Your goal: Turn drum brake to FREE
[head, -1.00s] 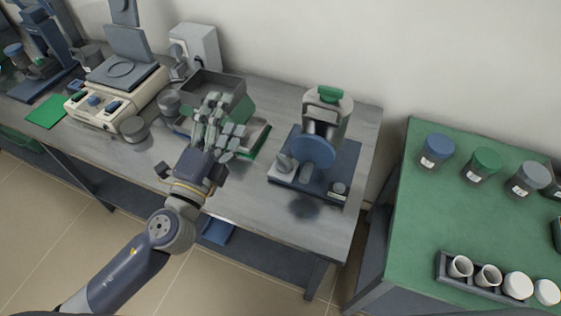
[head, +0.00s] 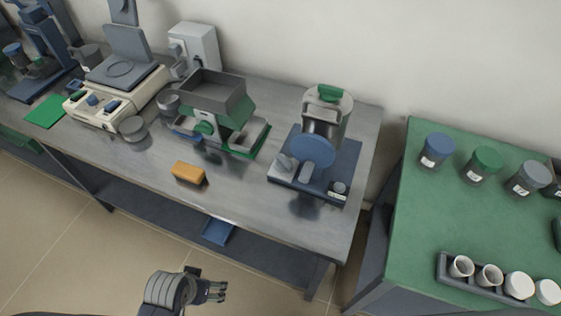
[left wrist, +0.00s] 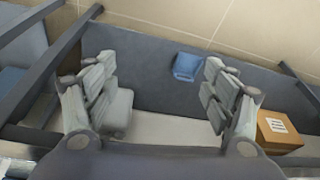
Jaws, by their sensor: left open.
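The drum machine stands at the right end of the grey bench in the head view, with a round blue drum face (head: 314,151), a green-topped upper body (head: 326,110) and a dark blue base (head: 335,177). Small grey levers (head: 306,173) sit on the base at the drum's front. I cannot tell which one is the brake, and its marking is too small to read. My left gripper (head: 218,291) is at the bottom of the head view, in front of the bench and well away from the machine. In the left wrist view its fingers (left wrist: 168,95) are wide apart with nothing between them.
An orange block (head: 188,173) lies near the bench's front edge, left of the machine. A green sieve-like device (head: 228,117) and a cream balance (head: 115,98) stand farther left. A blue tray (head: 217,231) is on the lower shelf. A green table (head: 405,220) with jars is at right.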

